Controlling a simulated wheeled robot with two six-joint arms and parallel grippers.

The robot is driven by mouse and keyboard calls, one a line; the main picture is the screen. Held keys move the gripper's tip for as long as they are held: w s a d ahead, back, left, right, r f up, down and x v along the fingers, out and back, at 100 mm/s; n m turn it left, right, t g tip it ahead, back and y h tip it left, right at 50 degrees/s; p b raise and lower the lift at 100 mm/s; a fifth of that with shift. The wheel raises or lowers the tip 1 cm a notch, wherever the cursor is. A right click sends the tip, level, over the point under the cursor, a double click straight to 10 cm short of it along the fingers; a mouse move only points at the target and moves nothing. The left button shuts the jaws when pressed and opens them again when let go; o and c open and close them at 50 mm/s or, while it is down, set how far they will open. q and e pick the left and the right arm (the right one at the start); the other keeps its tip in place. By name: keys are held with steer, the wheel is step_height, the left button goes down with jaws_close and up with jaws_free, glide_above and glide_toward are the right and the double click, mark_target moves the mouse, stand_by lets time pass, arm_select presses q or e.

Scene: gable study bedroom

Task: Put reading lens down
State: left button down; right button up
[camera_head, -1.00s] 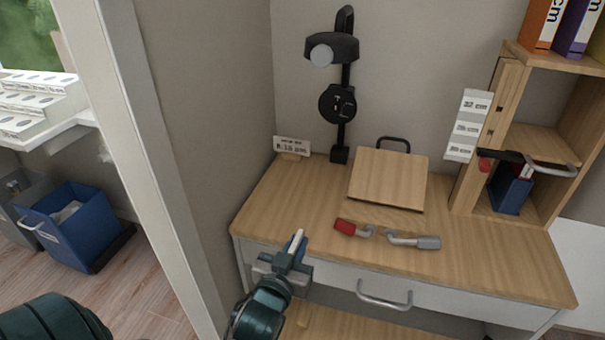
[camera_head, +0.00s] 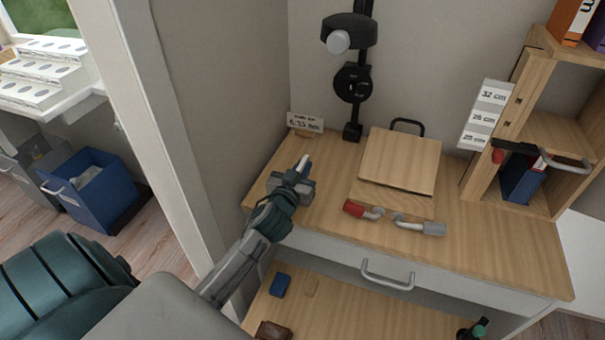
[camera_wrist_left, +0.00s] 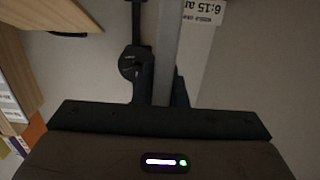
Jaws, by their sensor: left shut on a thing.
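My left gripper (camera_head: 298,174) is over the left part of the wooden desk (camera_head: 480,240), in front of the small time sign. It is shut on a narrow pale thing, likely the reading lens (camera_head: 304,163), seen nearly edge-on and pointing up. In the left wrist view the held thing (camera_wrist_left: 166,50) is a straight grey bar between the dark fingers. No round glass shows, and I cannot tell its full shape. The gap between it and the desktop is not clear. My right gripper is not in view.
A black lamp (camera_head: 350,85) and time sign (camera_head: 306,123) stand behind. A cubby shelf (camera_head: 545,135) stands right. The front-left desktop is clear.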

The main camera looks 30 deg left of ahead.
arm_select(q)
steer(key=shift+w+a, duration=0.25)
steer(key=shift+w, duration=0.15)
steer(key=shift+f, duration=1.8)
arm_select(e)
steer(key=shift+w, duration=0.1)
